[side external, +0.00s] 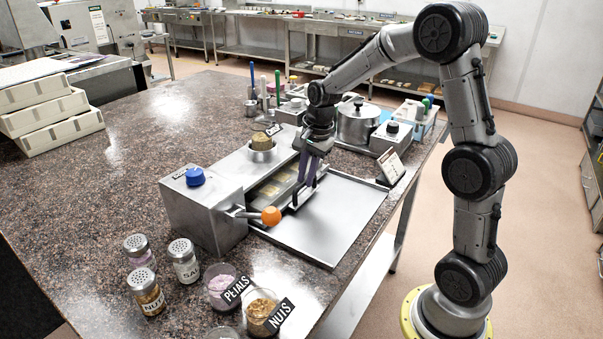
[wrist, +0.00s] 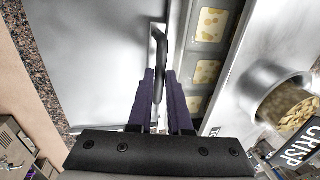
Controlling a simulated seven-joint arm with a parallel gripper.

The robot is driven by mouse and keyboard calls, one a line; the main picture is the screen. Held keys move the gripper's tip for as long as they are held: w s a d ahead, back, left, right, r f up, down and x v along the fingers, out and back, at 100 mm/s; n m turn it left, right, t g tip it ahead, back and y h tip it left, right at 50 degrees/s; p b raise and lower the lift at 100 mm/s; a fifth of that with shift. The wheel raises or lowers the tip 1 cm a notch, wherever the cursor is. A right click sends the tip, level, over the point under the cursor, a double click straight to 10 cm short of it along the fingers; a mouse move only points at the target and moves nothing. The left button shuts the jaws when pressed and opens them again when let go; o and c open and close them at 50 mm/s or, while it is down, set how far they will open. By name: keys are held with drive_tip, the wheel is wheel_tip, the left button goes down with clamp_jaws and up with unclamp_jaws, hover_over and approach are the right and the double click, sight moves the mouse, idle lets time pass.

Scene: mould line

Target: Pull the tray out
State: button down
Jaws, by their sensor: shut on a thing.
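The tray (side external: 262,194) sits mostly inside a steel box-shaped machine (side external: 205,207), with several pale yellow squares in its dark compartments. The squares also show in the wrist view, where the tray (wrist: 194,104) lies to the right of my fingers. A bar handle (wrist: 157,48) stands at the tray's open-side edge. My gripper (side external: 303,183) reaches down from above and is shut on this handle, its purple fingers (wrist: 161,82) on either side of the bar. The machine's cover hides the tray's far part.
A bare flat steel plate (side external: 335,215) lies in front of the tray's open side. An orange-knobbed lever (side external: 271,216) sticks out near the front. A cup of crisps (side external: 261,146) sits on the machine. Shakers and labelled bowls (side external: 222,286) stand at the near edge.

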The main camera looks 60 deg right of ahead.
drive_tip(key=s, duration=1.8)
drive_tip(key=c, duration=0.8)
unclamp_jaws()
drive_tip(key=shift+c, duration=0.2)
drive_tip(key=shift+r, duration=0.1)
wheel_tip(320, 180, up, 13)
drive_tip(key=s, duration=0.2)
drive_tip(key=shift+s+r, duration=0.2)
drive_tip(key=shift+s, duration=0.1)
